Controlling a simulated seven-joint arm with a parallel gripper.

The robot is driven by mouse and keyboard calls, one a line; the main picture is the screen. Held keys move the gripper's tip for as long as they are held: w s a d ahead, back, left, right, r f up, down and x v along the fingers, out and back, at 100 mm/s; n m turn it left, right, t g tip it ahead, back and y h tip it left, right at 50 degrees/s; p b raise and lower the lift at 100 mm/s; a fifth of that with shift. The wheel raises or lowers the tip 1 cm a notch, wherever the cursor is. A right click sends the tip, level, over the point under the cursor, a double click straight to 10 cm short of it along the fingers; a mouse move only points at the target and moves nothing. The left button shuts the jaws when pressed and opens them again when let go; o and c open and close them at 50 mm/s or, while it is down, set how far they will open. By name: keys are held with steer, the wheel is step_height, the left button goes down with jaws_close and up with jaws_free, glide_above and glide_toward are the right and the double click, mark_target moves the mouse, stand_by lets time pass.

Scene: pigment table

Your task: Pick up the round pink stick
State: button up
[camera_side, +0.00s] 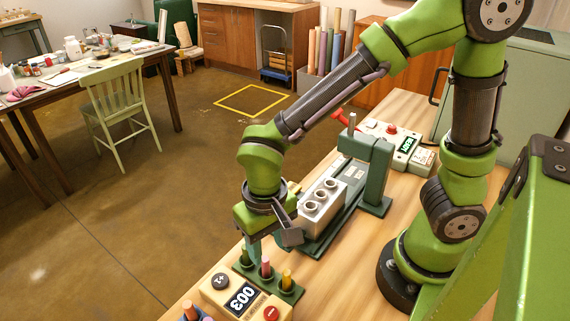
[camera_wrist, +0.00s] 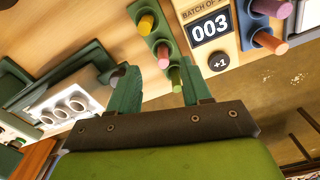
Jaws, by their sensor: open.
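A pink stick (camera_side: 266,265) stands in the middle of a small green rack (camera_side: 243,267), between a green stick (camera_side: 246,254) and a yellow stick (camera_side: 287,278). In the wrist view the pink stick (camera_wrist: 163,54) lies just beyond my fingertips, and the green stick (camera_wrist: 175,80) shows between the fingers. My gripper (camera_side: 254,245) points down over the green-stick end of the rack. It also shows in the wrist view (camera_wrist: 162,78), open and empty.
A cream counter box (camera_side: 216,293) reading 003, with a dark +1 button and a red button, stands beside the green rack. A grey block with three round holes (camera_side: 322,203) sits on a green press (camera_side: 368,165) behind my gripper. A switch box (camera_side: 402,147) stands further back.

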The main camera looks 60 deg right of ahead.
mark_target(265, 258)
steer(key=shift+w+f, duration=0.2)
steer(key=shift+f, duration=1.35)
steer(key=shift+w+f, duration=0.2)
steer(key=shift+f, duration=1.3)
steer(key=shift+c, duration=0.4)
jaws_close()
